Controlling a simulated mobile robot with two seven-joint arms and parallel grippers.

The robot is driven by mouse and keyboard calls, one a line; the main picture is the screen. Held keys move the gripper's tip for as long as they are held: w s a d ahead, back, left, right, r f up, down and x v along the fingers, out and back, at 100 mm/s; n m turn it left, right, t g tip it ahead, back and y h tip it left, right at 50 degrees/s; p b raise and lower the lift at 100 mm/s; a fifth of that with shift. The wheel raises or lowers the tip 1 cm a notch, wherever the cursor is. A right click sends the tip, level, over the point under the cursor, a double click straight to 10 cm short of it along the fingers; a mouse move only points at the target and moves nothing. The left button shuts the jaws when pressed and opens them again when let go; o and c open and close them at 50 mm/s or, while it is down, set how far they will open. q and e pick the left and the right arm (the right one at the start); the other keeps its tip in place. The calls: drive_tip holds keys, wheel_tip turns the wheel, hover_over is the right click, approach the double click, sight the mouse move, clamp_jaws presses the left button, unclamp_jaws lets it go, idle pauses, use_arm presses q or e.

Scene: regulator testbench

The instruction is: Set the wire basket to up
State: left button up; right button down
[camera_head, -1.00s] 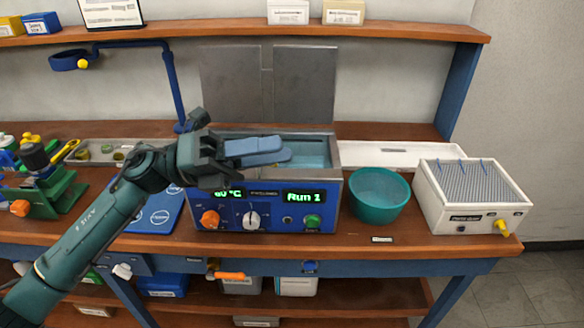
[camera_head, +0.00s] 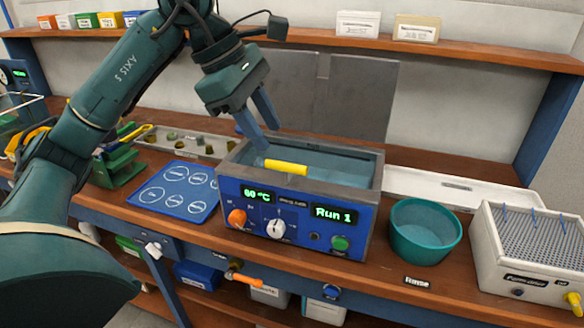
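The blue-fronted bath (camera_head: 296,215) stands on the bench with water in its open tank. A yellow bar (camera_head: 286,167), which looks like the wire basket's handle, lies across the tank near its left end. I cannot make out the basket's wire body below it. My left gripper (camera_head: 269,136) is above the bath's back left part, its two blue-grey fingers pointing down with a gap between them. It is open and empty, with its tips a little above and left of the yellow bar in the picture. My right gripper is not in view.
A blue mat with circles (camera_head: 176,191) lies left of the bath. A teal bowl (camera_head: 425,231) and a white drying box with pegs (camera_head: 532,257) stand to the right. Grey upright panels (camera_head: 350,95) rise behind the bath, below a shelf (camera_head: 480,55).

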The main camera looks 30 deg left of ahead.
sight(287, 164)
use_arm(q)
drive_tip(key=x, duration=0.9)
drive_tip(key=shift+d, duration=0.15)
drive_tip(key=shift+c, duration=0.5)
clamp_jaws()
